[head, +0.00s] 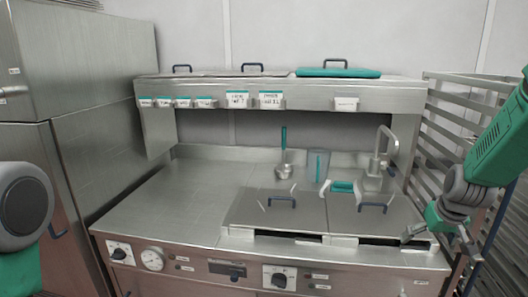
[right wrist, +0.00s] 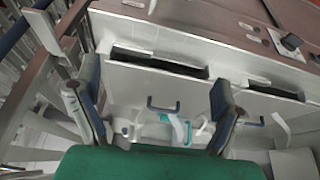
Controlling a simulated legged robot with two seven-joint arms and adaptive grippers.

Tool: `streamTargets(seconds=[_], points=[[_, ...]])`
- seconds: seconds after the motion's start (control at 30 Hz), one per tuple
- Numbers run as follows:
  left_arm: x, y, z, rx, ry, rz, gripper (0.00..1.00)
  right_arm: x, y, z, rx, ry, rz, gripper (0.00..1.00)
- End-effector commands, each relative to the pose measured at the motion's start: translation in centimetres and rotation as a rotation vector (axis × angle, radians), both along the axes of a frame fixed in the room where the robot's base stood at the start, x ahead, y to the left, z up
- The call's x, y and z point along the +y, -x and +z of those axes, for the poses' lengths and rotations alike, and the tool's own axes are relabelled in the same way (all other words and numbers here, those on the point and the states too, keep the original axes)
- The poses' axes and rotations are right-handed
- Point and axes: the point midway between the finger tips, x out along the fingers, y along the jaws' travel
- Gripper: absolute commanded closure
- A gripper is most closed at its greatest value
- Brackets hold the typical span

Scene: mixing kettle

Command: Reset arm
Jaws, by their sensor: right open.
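My right arm comes in from the right in the head view. Its gripper (head: 440,240) is over the front right corner of the steel counter, beside the right kettle lid (head: 400,220). In the right wrist view the two fingers of this gripper (right wrist: 156,96) are spread wide with nothing between them. The lid's blue handle (right wrist: 163,106) shows beyond the fingers. Of my left arm only a grey round joint and a green part show at the left edge of the head view; its gripper is out of the picture.
A left lid (head: 255,212) lies next to the right one. A ladle (head: 284,165), a clear jug (head: 318,165) and a tap (head: 382,150) are behind them. A steel rack (head: 440,125) stands close at the right. The counter's left part (head: 185,190) is clear.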

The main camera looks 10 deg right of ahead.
Motion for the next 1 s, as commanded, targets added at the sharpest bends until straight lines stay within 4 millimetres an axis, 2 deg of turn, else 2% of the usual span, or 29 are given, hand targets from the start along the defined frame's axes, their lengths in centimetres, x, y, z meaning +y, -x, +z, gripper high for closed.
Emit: streamTargets(seconds=[0.03,0.27,0.47,0.57,0.67,0.73,0.8,0.9,1.0], points=[[0.1,0.0,-0.3,0.0,-0.001,0.001,0.5,0.6,0.5,-1.2,0.014,0.005,0.007,0.11],[0.1,0.0,-1.3,-0.001,-0.001,0.002,0.5,1.6,2.1,-5.7,0.047,0.016,0.026,0.11],[0.1,0.0,-2.5,-0.001,-0.001,0.001,0.5,3.6,5.0,-10.8,0.088,0.031,0.057,0.11],[0.1,0.0,-3.2,0.0,0.0,0.001,0.5,5.3,7.1,-14.0,0.117,0.042,0.08,0.11],[0.1,0.0,-4.3,0.0,0.0,0.0,0.5,7.6,9.8,-17.7,0.151,0.053,0.111,0.11],[0.1,0.0,-5.2,0.0,0.0,0.001,0.5,9.6,12.7,-20.8,0.182,0.057,0.142,0.11],[0.1,0.0,-6.3,0.0,0.0,0.001,0.5,11.9,16.3,-24.2,0.219,0.056,0.178,0.11],[0.1,0.0,-7.8,0.0,-0.001,0.001,0.5,15.0,21.8,-28.1,0.266,0.04,0.229,0.11],[0.2,0.0,-8.9,0.0,-0.001,0.002,0.5,17.4,26.6,-30.7,0.301,0.01,0.272,0.11]])
